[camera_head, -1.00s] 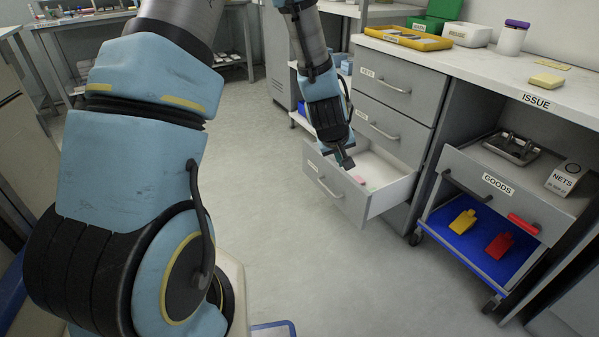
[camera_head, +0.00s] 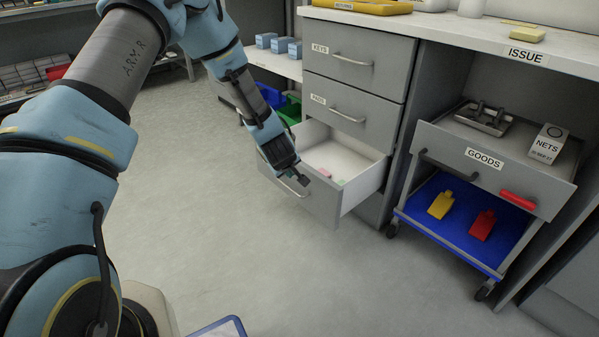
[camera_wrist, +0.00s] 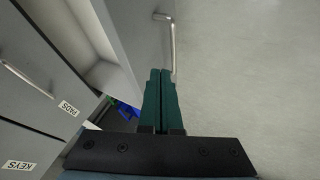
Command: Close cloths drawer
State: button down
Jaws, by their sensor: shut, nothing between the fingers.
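The open bottom drawer (camera_head: 318,204) of the grey cabinet is pulled well out, with a white inside and small pink and green items on its floor. Its label is hidden, so I cannot confirm it as the cloths drawer. My gripper (camera_head: 304,180) is shut and empty at the drawer's front panel, covering part of it. In the wrist view the shut fingers (camera_wrist: 161,82) lie by the drawer front (camera_wrist: 135,35), close to its bar handle (camera_wrist: 171,45). I cannot tell whether they touch it.
The KEYS drawer (camera_head: 357,69) and PADS drawer (camera_head: 352,107) above are shut. Blue and green bins (camera_head: 291,108) stand behind. The floor in front is clear.

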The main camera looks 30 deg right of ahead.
jog(key=d, duration=0.1)
jog(key=w+d+f, duration=0.1)
jog(key=d, duration=0.2)
jog(key=shift+w+d+f, duration=0.3)
jog(key=shift+d, duration=0.1)
jog(key=shift+d, duration=0.1)
